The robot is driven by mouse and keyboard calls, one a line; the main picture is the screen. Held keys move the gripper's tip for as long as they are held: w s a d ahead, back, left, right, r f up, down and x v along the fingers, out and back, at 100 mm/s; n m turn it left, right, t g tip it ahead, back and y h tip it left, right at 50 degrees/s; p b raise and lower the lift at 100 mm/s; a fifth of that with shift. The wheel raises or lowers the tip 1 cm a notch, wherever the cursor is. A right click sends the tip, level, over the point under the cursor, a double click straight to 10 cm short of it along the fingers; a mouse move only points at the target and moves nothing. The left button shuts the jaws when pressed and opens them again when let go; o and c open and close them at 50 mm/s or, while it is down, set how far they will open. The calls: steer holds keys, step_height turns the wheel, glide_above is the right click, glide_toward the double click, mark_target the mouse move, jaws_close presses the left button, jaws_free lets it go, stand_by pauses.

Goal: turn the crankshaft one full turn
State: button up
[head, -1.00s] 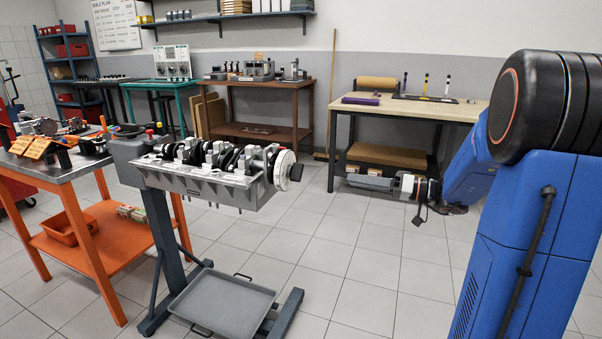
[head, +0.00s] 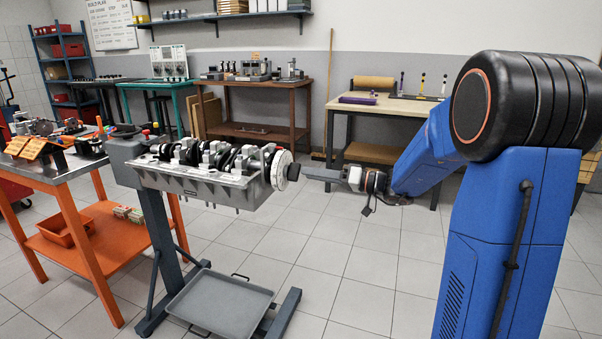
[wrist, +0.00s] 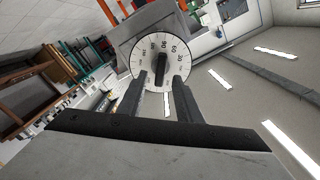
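The crankshaft (head: 232,158) lies along the top of a grey engine block held on a stand. At its right end is a white degree wheel (head: 281,171). In the wrist view the wheel (wrist: 180,50) faces me, and a dark bar-shaped handle (wrist: 161,66) crosses its centre, slightly tilted. My gripper (head: 300,172) is level with the wheel, just to its right. In the wrist view its two fingers (wrist: 161,80) are apart, with the handle's lower end near or between their tips. A gap shows on both sides, and I cannot tell any contact.
A grey drip tray (head: 222,303) sits low on the stand (head: 160,240). An orange workbench (head: 90,215) with parts is at the left. A wooden-topped table (head: 390,108) stands behind my arm. The floor right of the stand is clear.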

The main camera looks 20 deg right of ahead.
mark_target(299, 171)
steer(key=shift+x, duration=2.15)
jaws_close()
